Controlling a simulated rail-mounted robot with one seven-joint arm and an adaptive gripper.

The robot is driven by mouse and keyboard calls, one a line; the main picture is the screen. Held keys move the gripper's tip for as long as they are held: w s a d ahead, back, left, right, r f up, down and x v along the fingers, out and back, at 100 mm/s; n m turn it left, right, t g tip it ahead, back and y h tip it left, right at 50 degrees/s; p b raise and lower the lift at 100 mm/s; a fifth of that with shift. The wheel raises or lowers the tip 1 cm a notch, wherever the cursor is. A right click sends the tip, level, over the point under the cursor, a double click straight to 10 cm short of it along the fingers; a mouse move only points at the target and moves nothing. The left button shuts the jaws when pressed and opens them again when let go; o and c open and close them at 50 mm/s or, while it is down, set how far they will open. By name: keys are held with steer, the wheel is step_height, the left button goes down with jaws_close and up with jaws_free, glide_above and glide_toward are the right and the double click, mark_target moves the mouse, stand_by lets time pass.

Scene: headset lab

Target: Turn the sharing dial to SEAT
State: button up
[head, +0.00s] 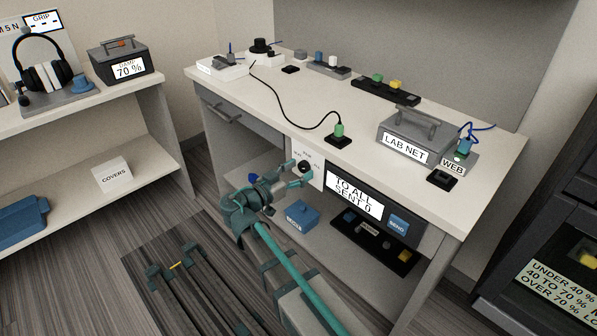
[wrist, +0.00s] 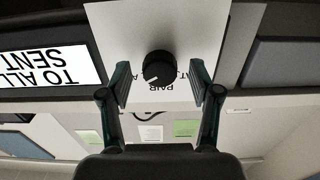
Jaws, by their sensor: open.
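The sharing dial is a round black knob (wrist: 158,69) on a white panel (wrist: 185,25) at the desk's front; in the head view the knob (head: 304,166) is partly hidden by my gripper. The wrist view is upside down. The knob's white mark points lower left there, and PAIR reads below it; other labels are partly covered. My gripper (wrist: 159,82) is open, one finger on either side of the knob with visible gaps. In the head view my gripper (head: 296,177) is right at the panel. The display (head: 357,195) beside it reads TO ALL, SENT 0.
A blue SEND button (head: 398,226) sits right of the display. A blue box (head: 302,214) and a black tray (head: 375,240) are on the shelf below. The desk top (head: 270,100) overhangs the panel and holds a LAB NET box (head: 413,136) and a cable.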

steer(key=shift+d, duration=0.1)
steer(key=c, duration=1.1)
steer(key=shift+c, duration=0.2)
